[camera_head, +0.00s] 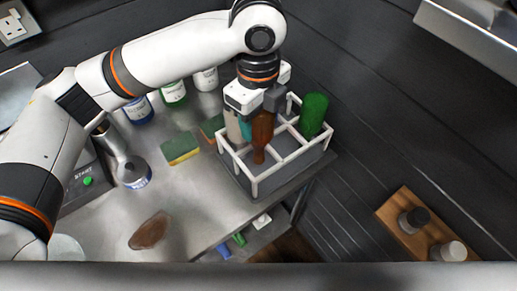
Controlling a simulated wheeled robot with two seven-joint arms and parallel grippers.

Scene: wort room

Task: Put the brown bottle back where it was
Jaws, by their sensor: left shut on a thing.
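The brown bottle (262,131) is upside down, its narrow neck pointing down, under my left gripper (262,103). My left gripper is shut on its upper part. The bottle is over or within the white-barred crate (254,186), near its middle; I cannot tell whether it rests on anything. A green bottle (314,113) stands in the crate's back right. A pale bottle (234,127) is in the back left, partly hidden by the gripper, with something teal beside the brown bottle. The front compartments look empty. My right gripper is not in view.
The crate stands at the right end of the metal counter (190,217). Left of it are a yellow-green sponge (181,150), labelled bottles (173,93) and a metal flask-like vessel (132,172). A wooden shelf (389,213) is at right.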

